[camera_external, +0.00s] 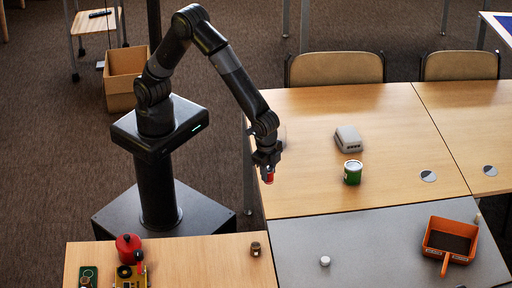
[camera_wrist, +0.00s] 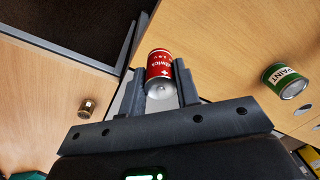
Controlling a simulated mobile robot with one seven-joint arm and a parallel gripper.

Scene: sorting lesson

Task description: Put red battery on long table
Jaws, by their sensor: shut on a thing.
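My gripper (camera_external: 267,163) is shut on the red battery (camera_external: 268,178), a small red cylinder whose lower end sticks out below the fingers. In the wrist view the red battery (camera_wrist: 159,64) sits between my two fingers (camera_wrist: 160,78), with white lettering on its side and a pale metal end. My gripper holds it in the air near the left edge of the light wooden table (camera_external: 310,110). I cannot tell exactly how high it is. The frames do not mark which table is the long table.
A green paint can (camera_external: 353,172) and a grey box (camera_external: 348,139) stand on the wooden table. A grey table (camera_external: 345,240) adjoins it, with an orange dustpan (camera_external: 437,240) and a white cap (camera_external: 325,261). A nearer wooden table (camera_external: 205,260) holds a brown jar (camera_external: 256,249) and a red pot (camera_external: 127,246).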

